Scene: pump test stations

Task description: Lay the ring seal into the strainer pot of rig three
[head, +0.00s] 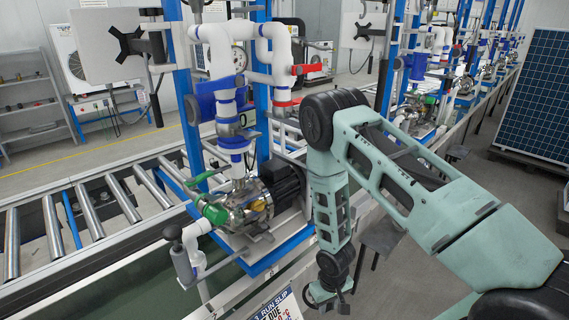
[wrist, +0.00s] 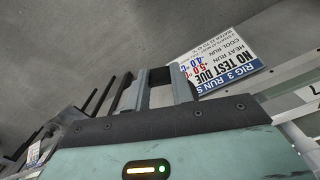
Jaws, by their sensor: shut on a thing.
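My gripper (head: 328,292) hangs low at the front of the nearest rig, right of a printed slip (head: 280,308). In the wrist view its two fingers (wrist: 160,90) are apart with a dark thing between them; I take this for the ring seal, but its shape cannot be made out. The nearest rig's pump (head: 250,205) has a green fitting (head: 214,211) and a black motor (head: 282,186). I cannot tell the strainer pot apart among its metal parts.
A roller conveyor (head: 90,215) runs left of the rig. White pipes and blue posts rise above the pump. A white pipe with a dark handle (head: 182,262) sticks out in front. More rigs line the bench to the back right. A solar panel (head: 535,95) stands right.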

